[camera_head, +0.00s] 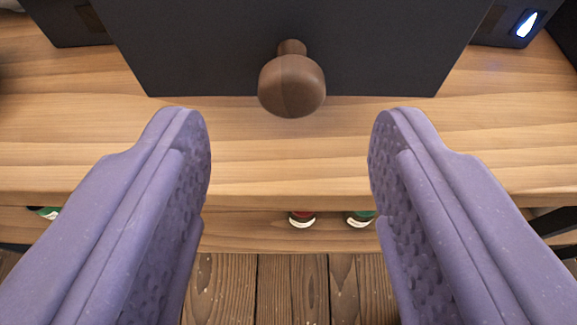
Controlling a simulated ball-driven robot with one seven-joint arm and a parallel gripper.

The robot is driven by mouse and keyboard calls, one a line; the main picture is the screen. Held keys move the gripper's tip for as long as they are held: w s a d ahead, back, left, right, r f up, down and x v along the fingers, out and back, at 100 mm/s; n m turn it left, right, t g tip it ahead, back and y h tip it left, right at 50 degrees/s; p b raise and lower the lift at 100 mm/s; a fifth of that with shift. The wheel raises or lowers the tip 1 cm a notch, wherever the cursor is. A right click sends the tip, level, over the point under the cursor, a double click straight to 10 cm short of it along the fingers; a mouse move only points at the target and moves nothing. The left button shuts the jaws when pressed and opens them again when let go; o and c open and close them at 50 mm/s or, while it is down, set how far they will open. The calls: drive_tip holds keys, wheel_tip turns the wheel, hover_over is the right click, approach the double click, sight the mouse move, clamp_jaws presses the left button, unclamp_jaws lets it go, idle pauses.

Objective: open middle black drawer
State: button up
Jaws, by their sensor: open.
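A black drawer front (200,50) stands at the top middle of the view, above a wooden surface. A round brown knob (292,85) sticks out from its lower middle. My gripper (288,125) has two purple padded fingers, spread wide apart and empty. The fingertips are left and right of the knob and, in the picture, a little below it. Neither finger touches the knob. The upper part of the drawer front is cut off by the picture's edge, and I cannot tell whether other drawers are above it.
A wooden tabletop (290,155) runs across the view, with its front edge below. Dark objects stand at the upper left (65,22) and upper right, the latter with a white light (527,24). Plank floor (290,290) shows below.

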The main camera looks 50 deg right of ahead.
drive_tip(key=shift+p+v, duration=0.4)
drive_tip(key=shift+v, duration=1.55)
